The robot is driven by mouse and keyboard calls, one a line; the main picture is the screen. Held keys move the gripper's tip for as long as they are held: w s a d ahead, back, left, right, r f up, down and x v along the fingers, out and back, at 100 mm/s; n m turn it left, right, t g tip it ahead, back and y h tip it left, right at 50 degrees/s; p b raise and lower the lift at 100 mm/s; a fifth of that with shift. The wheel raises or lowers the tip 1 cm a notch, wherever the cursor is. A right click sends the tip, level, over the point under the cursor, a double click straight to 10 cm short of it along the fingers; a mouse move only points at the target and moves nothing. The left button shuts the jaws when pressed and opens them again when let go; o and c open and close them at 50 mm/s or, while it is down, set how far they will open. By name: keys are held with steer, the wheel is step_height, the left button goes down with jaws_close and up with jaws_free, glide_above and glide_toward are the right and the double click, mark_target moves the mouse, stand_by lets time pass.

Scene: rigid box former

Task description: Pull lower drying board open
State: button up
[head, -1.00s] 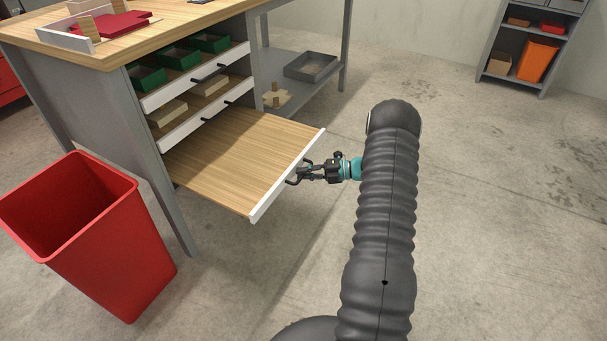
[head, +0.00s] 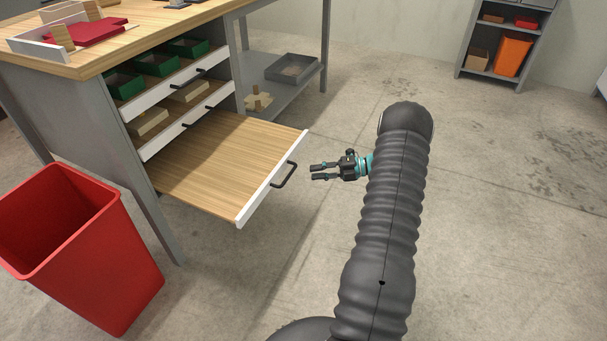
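The lower drying board (head: 215,165) is a wooden board with a white front edge, pulled far out from under the workbench. Its top is bare. A black handle (head: 285,174) stands on the white front. My gripper (head: 313,172) is just right of the handle, apart from it, with its two fingers spread and nothing between them. Two upper boards with white fronts and black handles, the top one (head: 178,93) and the middle one (head: 187,122), sit inside the bench frame.
A red bin (head: 115,260) stands on the floor left of the board. The workbench (head: 120,40) has a grey lower shelf with a grey tray (head: 291,68). A grey shelf unit (head: 463,70) stands at the back right. The floor right of my arm is clear.

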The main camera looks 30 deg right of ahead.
steer(key=shift+v, duration=1.05)
